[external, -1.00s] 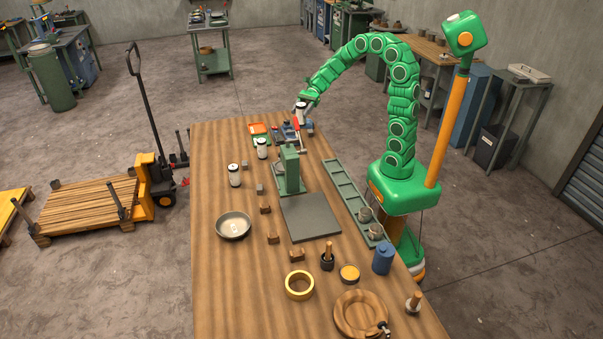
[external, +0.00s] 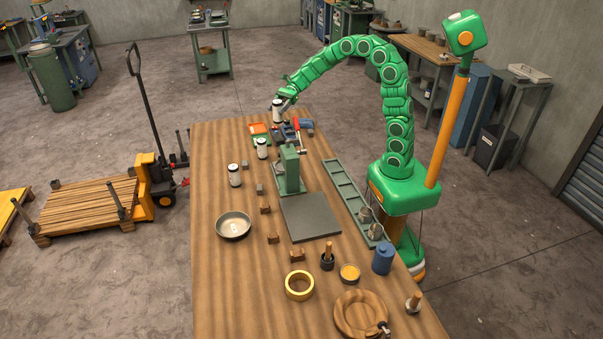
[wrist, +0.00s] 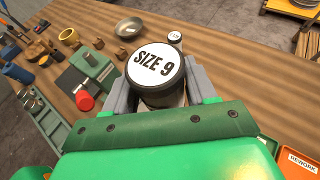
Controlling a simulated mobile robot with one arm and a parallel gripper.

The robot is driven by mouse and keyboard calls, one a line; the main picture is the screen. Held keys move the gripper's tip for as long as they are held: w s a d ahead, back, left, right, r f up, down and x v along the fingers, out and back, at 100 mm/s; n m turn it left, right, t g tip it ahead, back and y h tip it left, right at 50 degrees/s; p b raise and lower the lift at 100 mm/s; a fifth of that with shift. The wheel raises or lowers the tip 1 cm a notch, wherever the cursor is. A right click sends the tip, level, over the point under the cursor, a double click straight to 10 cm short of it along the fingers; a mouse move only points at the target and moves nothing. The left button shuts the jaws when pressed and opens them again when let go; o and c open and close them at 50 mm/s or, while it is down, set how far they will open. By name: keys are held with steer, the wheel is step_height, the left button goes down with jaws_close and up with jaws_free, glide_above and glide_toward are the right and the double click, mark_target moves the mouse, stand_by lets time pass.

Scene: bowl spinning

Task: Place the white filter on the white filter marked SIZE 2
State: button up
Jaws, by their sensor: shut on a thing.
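My gripper (external: 281,101) is shut on a white filter (external: 277,113) and holds it upright above the far end of the table. In the wrist view the held filter's white top (wrist: 157,68) reads SIZE 9, between the grey fingers of my gripper (wrist: 160,92). Two other white filters with dark ends stand on the table, one farther back (external: 262,149) and one nearer (external: 234,176). A small white filter top (wrist: 174,37) shows beyond the held one in the wrist view. Its marking is too small to read, so I cannot tell which is SIZE 2.
An orange tray (external: 260,128) lies at the far left; a tray labelled REWORK (wrist: 301,160) shows in the wrist view. A green stand (external: 290,170), a red-handled tool (external: 298,132) and a metal bowl (external: 233,225) are on the table. The left table strip is mostly clear.

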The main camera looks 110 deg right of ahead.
steer(key=shift+w+d+f, duration=0.55)
steer(key=shift+w+f, duration=0.85)
steer(key=shift+f, duration=0.4)
steer(key=shift+w+d+f, duration=0.6)
steer(key=shift+w+f, duration=0.75)
steer(key=shift+f, duration=0.45)
steer(key=shift+w+d+f, duration=0.55)
steer(key=shift+w+f, duration=0.85)
steer(key=shift+f, duration=0.4)
steer(key=shift+f, duration=0.1)
steer(key=o, duration=1.1)
steer(key=shift+s+d+r, duration=0.15)
steer(key=shift+r, duration=0.05)
steer(key=v, duration=1.1)
steer(key=shift+s+d, duration=0.2)
